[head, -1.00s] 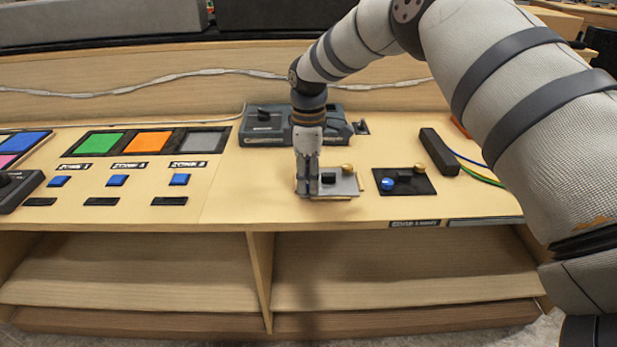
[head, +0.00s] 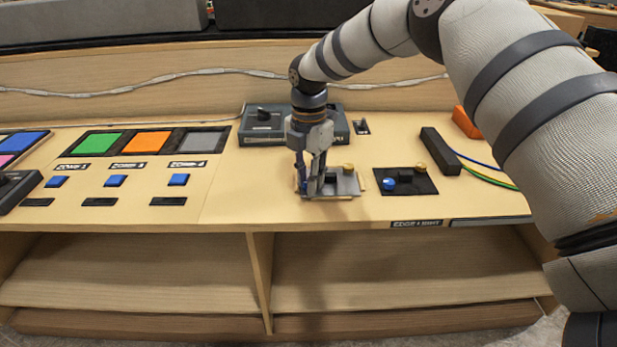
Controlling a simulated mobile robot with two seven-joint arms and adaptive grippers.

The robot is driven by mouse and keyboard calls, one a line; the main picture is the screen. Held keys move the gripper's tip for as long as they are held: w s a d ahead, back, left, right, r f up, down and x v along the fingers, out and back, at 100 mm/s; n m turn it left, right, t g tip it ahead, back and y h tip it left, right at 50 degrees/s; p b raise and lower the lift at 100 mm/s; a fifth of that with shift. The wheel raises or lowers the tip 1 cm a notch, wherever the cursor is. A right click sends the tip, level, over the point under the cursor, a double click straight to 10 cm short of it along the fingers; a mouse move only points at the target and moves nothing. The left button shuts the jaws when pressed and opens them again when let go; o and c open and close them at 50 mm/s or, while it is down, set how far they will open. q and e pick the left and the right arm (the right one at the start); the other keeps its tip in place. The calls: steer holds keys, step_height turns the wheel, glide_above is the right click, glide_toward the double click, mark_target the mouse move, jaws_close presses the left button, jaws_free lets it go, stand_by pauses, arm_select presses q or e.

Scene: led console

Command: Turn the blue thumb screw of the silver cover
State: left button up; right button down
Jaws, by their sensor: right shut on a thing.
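The silver cover (head: 347,186) lies on the console's desk, right of the middle. It has a black block near its centre and a brass-coloured knob (head: 348,168) at its back right corner. My right gripper (head: 312,190) points down at the cover's left side and is shut on the blue thumb screw. The fingers hide most of the screw, so its angle cannot be read. My left gripper is out of view.
A black cover (head: 418,187) with a blue knob and a brass-coloured knob lies to the right. A grey device (head: 261,122) stands behind my gripper. A black bar (head: 440,151) and cables lie farther right. Buttons and coloured panels fill the left side.

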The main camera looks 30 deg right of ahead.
steer(key=n, duration=0.3)
steer(key=shift+s+f+n, duration=0.15)
steer(key=shift+f+n, duration=0.15)
steer(key=shift+n, duration=0.3)
steer(key=shift+r+n, duration=0.2)
steer(key=shift+n, duration=0.3)
stand_by(4.0)
stand_by(0.4)
steer(key=c, duration=1.4)
jaws_free()
steer(key=shift+w, duration=0.2)
steer(key=shift+r, duration=0.15)
step_height(320, 180, up, 12)
steer(key=shift+f, duration=0.1)
